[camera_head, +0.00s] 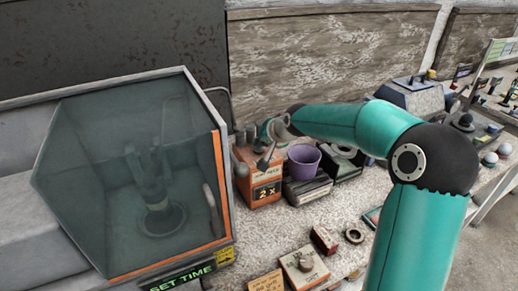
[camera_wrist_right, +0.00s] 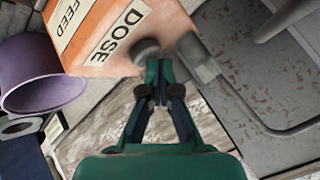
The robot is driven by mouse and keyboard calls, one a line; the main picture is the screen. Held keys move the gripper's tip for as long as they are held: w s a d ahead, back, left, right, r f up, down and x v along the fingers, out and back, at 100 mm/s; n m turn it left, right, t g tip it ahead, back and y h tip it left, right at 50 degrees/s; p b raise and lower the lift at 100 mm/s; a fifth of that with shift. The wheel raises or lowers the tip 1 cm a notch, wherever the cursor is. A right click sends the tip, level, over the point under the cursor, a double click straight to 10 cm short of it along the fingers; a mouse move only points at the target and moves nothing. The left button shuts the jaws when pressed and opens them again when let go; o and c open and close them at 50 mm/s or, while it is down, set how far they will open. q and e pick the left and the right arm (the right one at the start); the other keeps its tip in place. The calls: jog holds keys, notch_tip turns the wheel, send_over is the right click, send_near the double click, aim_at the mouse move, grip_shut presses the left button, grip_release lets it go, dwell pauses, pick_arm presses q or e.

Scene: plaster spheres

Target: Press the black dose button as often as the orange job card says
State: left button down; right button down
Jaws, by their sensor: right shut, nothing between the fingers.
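An orange box (camera_head: 262,188) stands on the bench right of the glass-fronted cabinet. A black panel on its front reads "2 x" (camera_head: 265,191) in orange. In the right wrist view the orange box (camera_wrist_right: 120,22) carries the labels "DOSE" and "FEED". A dark round knob (camera_wrist_right: 146,48), apparently the dose button, sits beside the "DOSE" label, partly behind my fingertips. My right gripper (camera_wrist_right: 160,68) is shut and empty, its tips right at the knob; contact cannot be told. In the head view my right gripper (camera_head: 266,155) is above the box. My left gripper is not in view.
The cabinet (camera_head: 222,175), with a "SET TIME" sign below, stands close left of the box. A purple cup (camera_head: 304,162) stands close right on a dark block. Small boxes (camera_head: 303,267) and rings lie nearer the front. A grey pipe (camera_wrist_right: 235,100) runs by my gripper.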

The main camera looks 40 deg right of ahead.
aim_at(261, 150)
jog(key=shift+f, duration=0.25)
jog(key=shift+r, duration=0.15)
jog(key=shift+r+p, duration=0.55)
jog(key=shift+r, duration=0.3)
jog(key=shift+r, duration=0.1)
notch_tip(261, 150, up, 5)
jog(key=p, duration=0.3)
jog(key=shift+p, duration=0.35)
dwell(0.7)
